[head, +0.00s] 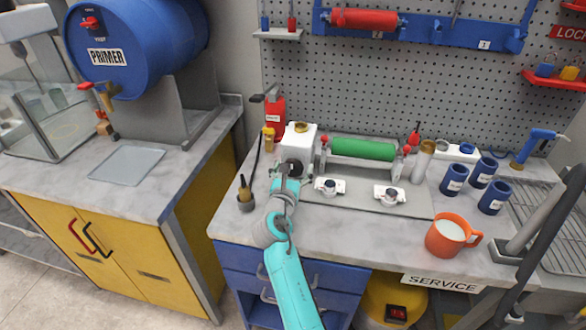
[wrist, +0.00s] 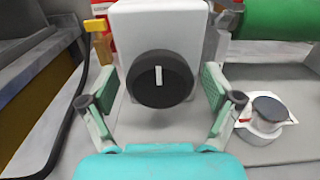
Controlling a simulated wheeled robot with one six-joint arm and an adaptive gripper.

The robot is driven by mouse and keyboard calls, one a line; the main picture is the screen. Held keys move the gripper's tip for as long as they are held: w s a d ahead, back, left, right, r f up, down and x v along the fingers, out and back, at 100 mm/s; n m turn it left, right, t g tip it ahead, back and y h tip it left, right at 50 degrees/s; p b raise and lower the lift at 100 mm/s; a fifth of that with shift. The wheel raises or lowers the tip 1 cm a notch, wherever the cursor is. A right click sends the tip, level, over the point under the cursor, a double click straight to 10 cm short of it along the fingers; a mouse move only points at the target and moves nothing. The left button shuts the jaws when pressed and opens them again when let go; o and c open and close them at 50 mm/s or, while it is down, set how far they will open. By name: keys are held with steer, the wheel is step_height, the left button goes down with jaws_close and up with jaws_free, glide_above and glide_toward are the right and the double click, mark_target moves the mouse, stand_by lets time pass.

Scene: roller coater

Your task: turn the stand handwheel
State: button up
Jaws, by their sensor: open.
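A black round wheel (wrist: 150,92) with a white mark standing upright on its face sits on the front of a white box-shaped housing (wrist: 188,22). The housing (head: 298,139) also shows in the head view, at the left end of a stand with a green roller (head: 363,149). My gripper (head: 287,174) is in front of the housing and hides part of the wheel there. In the wrist view my gripper (wrist: 160,88) is open, with one finger on each side of the wheel. A narrow gap shows between the wheel and each finger.
Two small white fittings with round tops (head: 330,186) (head: 389,194) sit on the plate right of my gripper. Several blue cups and an orange mug (head: 447,238) stand further right. A black cable with a yellow piece (wrist: 95,25) is at the left.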

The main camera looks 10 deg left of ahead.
steer(key=c, duration=1.2)
steer(key=shift+o, duration=0.2)
steer(key=shift+m, duration=0.4)
steer(key=m, duration=0.4)
steer(key=shift+m, duration=0.3)
steer(key=m, duration=1.2)
steer(key=shift+m, duration=0.4)
steer(key=m, duration=0.5)
steer(key=shift+m, duration=0.3)
